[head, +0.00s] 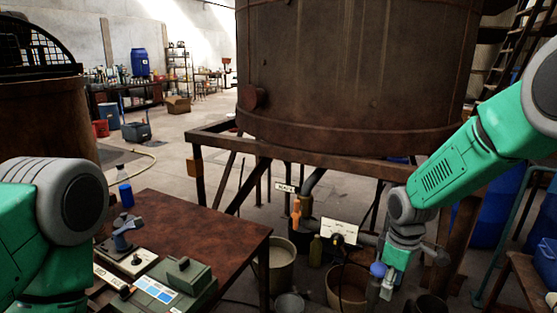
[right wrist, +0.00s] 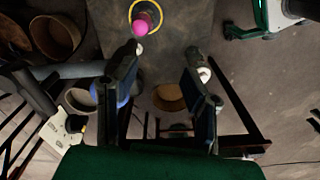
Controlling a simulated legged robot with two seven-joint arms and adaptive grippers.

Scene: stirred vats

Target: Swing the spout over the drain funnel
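A grey bent pipe (head: 313,181), possibly the spout, comes down under the large rusty vat (head: 350,80) in the head view. I cannot tell for sure which part is the spout. No drain funnel can be made out clearly; a yellow ring (right wrist: 133,10) around a pink ball (right wrist: 141,21) shows at the top of the right wrist view. My right gripper (head: 387,290) points down at the lower right of the vat stand. In the right wrist view its fingers (right wrist: 160,82) are apart with nothing between them. My left gripper is out of view.
A rusty table (head: 190,220) with control boxes (head: 180,282) stands at lower left. Buckets (head: 277,268) and bottles crowd the floor under the vat stand (head: 222,137). A white sign (head: 341,231) stands among them. Blue barrels (head: 492,215) stand at right.

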